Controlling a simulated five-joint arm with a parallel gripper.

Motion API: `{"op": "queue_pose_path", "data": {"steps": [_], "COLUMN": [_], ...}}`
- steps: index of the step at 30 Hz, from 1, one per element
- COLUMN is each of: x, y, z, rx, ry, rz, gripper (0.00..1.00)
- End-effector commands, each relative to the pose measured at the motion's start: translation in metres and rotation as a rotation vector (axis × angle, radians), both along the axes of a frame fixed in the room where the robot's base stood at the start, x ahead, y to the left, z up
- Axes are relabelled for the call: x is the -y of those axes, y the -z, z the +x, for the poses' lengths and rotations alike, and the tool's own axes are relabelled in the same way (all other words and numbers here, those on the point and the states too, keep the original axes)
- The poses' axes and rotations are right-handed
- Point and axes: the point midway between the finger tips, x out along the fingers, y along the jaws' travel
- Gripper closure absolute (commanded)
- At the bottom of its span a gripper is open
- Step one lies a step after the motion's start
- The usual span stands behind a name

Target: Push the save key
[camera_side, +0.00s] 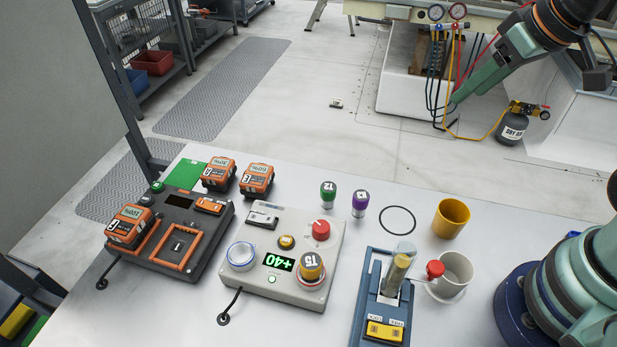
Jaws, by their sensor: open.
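No key label reading "save" is legible in the side view, so I cannot tell which key it is. The light grey control box (329,240) has a green display (278,262) reading +40, a small yellow button (286,242), a small lit green button (272,279) and a red knob (320,230). A round yellow-topped piece marked T5 (311,266) sits at its front right. A blue device (367,290) carries a yellow key block (385,331) with small labels. My gripper (456,101) is open and empty at the upper right, well away from the boxes.
A dark charger (221,226) with an orange battery (130,226) stands at left. Two more batteries (218,173) (257,180) lie behind. Green and purple pieces (328,194) (360,203), a yellow cup (451,218) and a white cup (457,270) stand to the right.

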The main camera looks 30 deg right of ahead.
Motion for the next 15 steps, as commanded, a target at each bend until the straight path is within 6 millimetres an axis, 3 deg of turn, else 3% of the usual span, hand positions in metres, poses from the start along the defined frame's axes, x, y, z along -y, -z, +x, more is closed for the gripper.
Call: {"op": "queue_pose_path", "data": {"steps": [1,3,4,15], "x": [0.0,0.0,0.0,0.0], "y": [0.0,0.0,0.0,0.0], "z": [0.0,0.0,0.0,0.0], "rx": [0.0,0.0,0.0,0.0], "ry": [0.0,0.0,0.0,0.0], "rz": [0.0,0.0,0.0,0.0], "gripper": [0.69,0.96,1.0,1.0]}}
